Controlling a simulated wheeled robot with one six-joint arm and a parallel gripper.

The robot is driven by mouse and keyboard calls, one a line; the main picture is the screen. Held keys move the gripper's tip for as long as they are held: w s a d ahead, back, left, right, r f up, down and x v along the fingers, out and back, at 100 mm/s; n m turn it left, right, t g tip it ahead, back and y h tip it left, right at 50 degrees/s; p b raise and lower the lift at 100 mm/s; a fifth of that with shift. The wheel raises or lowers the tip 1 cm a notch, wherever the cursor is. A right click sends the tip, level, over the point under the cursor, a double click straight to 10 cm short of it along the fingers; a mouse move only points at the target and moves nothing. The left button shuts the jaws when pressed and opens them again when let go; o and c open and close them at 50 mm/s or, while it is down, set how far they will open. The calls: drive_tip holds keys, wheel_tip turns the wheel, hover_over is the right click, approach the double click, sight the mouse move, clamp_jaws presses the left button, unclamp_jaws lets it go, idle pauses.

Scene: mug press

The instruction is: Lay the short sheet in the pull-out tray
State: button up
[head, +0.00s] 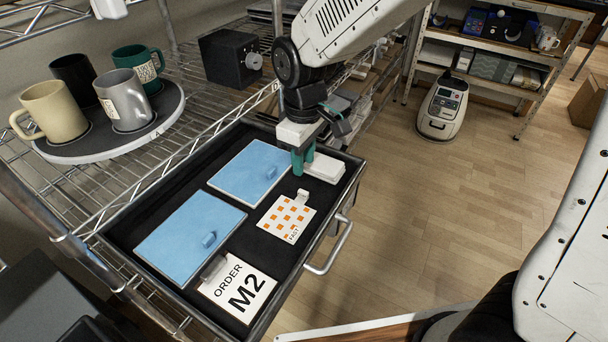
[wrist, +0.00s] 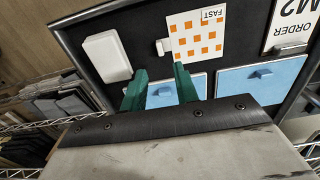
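The pull-out tray (head: 287,247) is open, with a black floor. A small white sheet (head: 287,219) with orange squares, a FAST label and a raised white tab lies flat in it; it also shows in the wrist view (wrist: 196,36). No sheet is marked short. Two larger blue sheets or panels with tabs, one farther (head: 240,172) and one nearer (head: 185,238), lie in the tray. My gripper (head: 303,168) points down over the tray's far part, beside the farther blue panel. In the wrist view my gripper (wrist: 158,80) has its green fingers apart with nothing between them.
A white block (head: 325,168) sits in the tray close to my gripper. Several mugs stand on a round platform (head: 160,128) on the wire rack at left. A black box (head: 228,58) is behind.

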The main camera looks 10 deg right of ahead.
drive_tip(key=shift+r, duration=1.65)
drive_tip(key=s+d+r+m, duration=0.4)
drive_tip(key=s+d+r, duration=0.3)
drive_tip(key=d, duration=0.4)
drive_tip(key=s+d+r+m, duration=0.1)
drive_tip(key=s+d+m, duration=0.2)
drive_tip(key=s, duration=0.4)
drive_tip(key=s+d+r+m+t, duration=0.1)
drive_tip(key=s+d+m, duration=0.2)
drive_tip(key=s+d, duration=0.3)
drive_tip(key=shift+s, duration=0.35)
